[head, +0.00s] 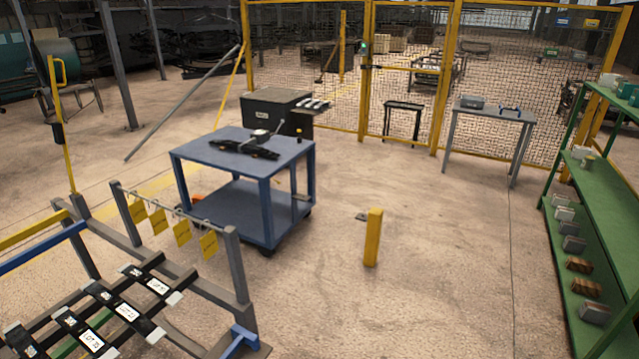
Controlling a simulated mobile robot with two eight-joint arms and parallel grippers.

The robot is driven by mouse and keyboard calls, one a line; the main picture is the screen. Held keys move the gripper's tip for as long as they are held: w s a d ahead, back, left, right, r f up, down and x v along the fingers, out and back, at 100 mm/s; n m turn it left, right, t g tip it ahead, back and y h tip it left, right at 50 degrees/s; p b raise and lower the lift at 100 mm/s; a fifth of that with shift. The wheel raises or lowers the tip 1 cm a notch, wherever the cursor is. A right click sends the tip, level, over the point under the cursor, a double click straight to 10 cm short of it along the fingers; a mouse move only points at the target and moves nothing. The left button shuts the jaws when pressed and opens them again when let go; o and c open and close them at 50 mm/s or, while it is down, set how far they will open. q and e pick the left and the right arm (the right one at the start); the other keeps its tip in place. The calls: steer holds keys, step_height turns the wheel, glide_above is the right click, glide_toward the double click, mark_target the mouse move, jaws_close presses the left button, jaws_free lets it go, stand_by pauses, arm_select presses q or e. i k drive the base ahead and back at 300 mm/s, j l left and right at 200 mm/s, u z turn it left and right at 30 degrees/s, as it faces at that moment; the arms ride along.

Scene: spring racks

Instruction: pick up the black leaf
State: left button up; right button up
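Several long black leaves (72,322) with pale ends and white labels lie across the grey rack (205,285) at the lower left. Dark, long black pieces (245,149) also lie on top of the blue cart (195,151), with a small grey part (262,134) on or beside them. I cannot tell which of these is the black leaf of the task. Neither of my grippers is in view, and nothing is seen being held.
Yellow tags (181,232) hang from the rack's rail. A yellow post (373,238) stands on open floor right of the cart. Green shelves (560,245) with small boxes line the right side. A grey table (490,114) stands by the yellow mesh fence (510,60).

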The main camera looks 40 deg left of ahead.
mark_target(172, 298)
steer(key=i+u, duration=0.2)
steer(key=u, duration=0.25)
steer(key=i+l+u, duration=0.1)
steer(key=u, duration=0.3)
steer(key=i+l+u, duration=0.15)
steer(key=u, duration=0.3)
steer(key=j+u, duration=0.1)
steer(key=u, duration=0.35)
steer(key=i+u, duration=0.15)
steer(key=u, duration=0.3)
steer(key=i+u, duration=0.1)
steer(key=u, duration=0.35)
steer(key=i+u, duration=0.1)
steer(key=u, duration=0.35)
steer(key=i+u, duration=0.65)
